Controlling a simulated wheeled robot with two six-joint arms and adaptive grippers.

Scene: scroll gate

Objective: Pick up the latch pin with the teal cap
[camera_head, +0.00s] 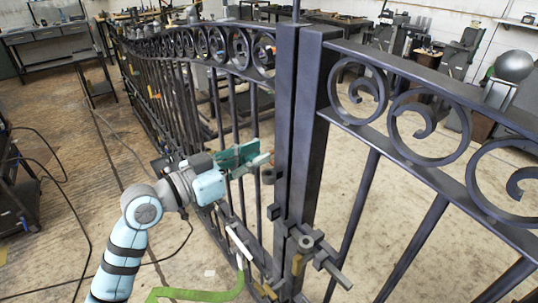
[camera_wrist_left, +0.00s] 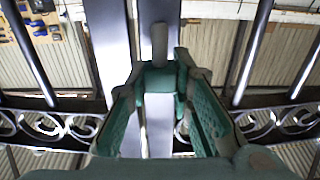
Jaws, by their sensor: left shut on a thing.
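My left gripper (camera_head: 262,160) is in front of the gate, just left of the dark centre post, with its fingers pointing right. It also shows in the left wrist view (camera_wrist_left: 158,82), where its two green fingers close in on a teal block, the cap of the latch pin (camera_wrist_left: 159,78). A grey rod-like part stands out beyond the teal part. In the head view the pin cannot be told apart from the fingers. My right gripper is not in view.
The dark iron gate (camera_head: 298,120) has two posts side by side and scrollwork panels on both sides. Latch hardware (camera_head: 310,245) juts from the post low down. A lime-green curved tube (camera_head: 195,294) lies at the bottom. Open floor (camera_head: 60,220) is at the left.

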